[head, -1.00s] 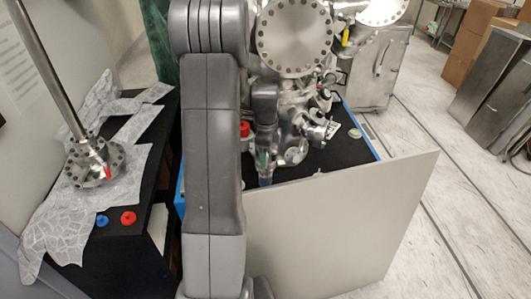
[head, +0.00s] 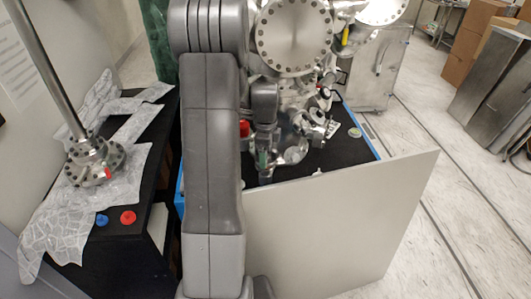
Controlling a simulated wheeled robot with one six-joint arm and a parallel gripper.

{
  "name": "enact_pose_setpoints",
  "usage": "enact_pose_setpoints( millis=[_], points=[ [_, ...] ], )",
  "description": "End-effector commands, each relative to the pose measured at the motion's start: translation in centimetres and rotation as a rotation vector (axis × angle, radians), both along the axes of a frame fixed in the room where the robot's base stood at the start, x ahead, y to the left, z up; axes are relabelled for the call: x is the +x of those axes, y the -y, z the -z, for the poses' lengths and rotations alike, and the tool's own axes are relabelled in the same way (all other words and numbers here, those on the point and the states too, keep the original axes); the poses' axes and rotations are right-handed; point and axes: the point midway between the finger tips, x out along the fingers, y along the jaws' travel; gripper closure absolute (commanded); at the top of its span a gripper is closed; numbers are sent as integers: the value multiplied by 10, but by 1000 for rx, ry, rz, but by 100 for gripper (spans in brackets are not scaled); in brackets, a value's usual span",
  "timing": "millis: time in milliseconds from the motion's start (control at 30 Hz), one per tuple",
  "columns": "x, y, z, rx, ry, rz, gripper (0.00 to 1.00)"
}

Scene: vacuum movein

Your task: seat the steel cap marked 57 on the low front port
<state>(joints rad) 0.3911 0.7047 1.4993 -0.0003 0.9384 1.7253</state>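My gripper (head: 266,157) shows in the head view past my upright grey arm, low in front of the steel vacuum chamber (head: 320,75). It is small and partly lost among the shiny fittings, so its fingers are not clear. A round steel disc (head: 296,151) shows just to its right, low at the chamber's front. I cannot tell whether this disc is the cap or a port face, nor whether the gripper touches it. No number 57 can be read on anything. The low front port cannot be told apart from the fittings around it.
A pale panel (head: 340,225) stands in front of the black chamber table (head: 345,150). On the left, a black bench carries a flanged steel piece (head: 95,160) with a long tube, a blue cap (head: 102,220) and a red cap (head: 128,217). A red part (head: 244,128) sits beside my arm.

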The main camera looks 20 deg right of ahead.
Motion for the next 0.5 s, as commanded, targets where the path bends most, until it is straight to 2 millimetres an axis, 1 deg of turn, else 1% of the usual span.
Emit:
enact_pose_setpoints(
  millis=[500],
  points=[
    [0,0,2,-1,1,0,60]
  ],
)
